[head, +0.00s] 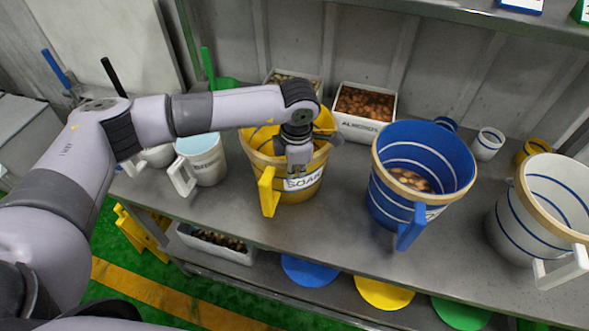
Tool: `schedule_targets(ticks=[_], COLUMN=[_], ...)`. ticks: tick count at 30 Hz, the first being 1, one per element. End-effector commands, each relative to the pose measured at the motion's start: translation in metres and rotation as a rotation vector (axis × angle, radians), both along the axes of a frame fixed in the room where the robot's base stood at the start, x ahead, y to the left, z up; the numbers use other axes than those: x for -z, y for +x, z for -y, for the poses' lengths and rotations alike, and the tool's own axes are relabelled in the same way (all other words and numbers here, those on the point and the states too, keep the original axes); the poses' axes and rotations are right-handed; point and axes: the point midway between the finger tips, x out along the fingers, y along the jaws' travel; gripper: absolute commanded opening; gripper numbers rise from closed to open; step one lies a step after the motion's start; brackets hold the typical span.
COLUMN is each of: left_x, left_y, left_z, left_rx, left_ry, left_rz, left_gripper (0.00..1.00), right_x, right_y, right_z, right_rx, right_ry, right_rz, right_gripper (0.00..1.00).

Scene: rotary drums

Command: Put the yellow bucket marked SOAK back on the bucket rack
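The yellow bucket (262,178) with the white SOAK label (304,181) stands upright on the grey metal bench, its yellow handle towards me. My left gripper (299,158) points down at the bucket's rim, just above the label, and hides part of the rim and opening. Whether its fingers are closed on the rim or only beside it cannot be told. My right gripper is out of view. I cannot make out which part of the scene is the bucket rack.
On the bench (345,215), a blue bucket (392,205) and a white bucket (515,222) stand to the right, a white jug (205,160) to the left. A white ALMONDS bin (352,126) stands behind. Coloured discs (383,293) lie below. Bench space between yellow and blue buckets is clear.

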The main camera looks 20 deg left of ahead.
Motion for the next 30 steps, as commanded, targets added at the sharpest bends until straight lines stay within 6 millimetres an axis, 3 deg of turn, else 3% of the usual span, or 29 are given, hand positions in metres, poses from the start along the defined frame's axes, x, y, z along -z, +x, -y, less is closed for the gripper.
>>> schedule_targets(ticks=[9,20,23,30], left_x=[0.000,-0.004,-0.015,-0.065], left_y=[0.000,0.000,0.001,-0.003], left_z=[0.000,0.000,0.000,0.003], left_rx=[-0.001,-0.001,-0.001,0.000], left_ry=[0.001,0.000,-0.001,-0.001], left_rz=[0.000,0.001,0.004,0.006], left_gripper=[0.25,0.25,0.25,0.25], right_x=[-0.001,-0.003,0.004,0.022], right_y=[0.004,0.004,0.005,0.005], right_z=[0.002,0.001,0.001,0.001], right_rx=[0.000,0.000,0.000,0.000], right_ry=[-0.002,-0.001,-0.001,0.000], right_rz=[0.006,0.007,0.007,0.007], right_gripper=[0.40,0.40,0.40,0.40])
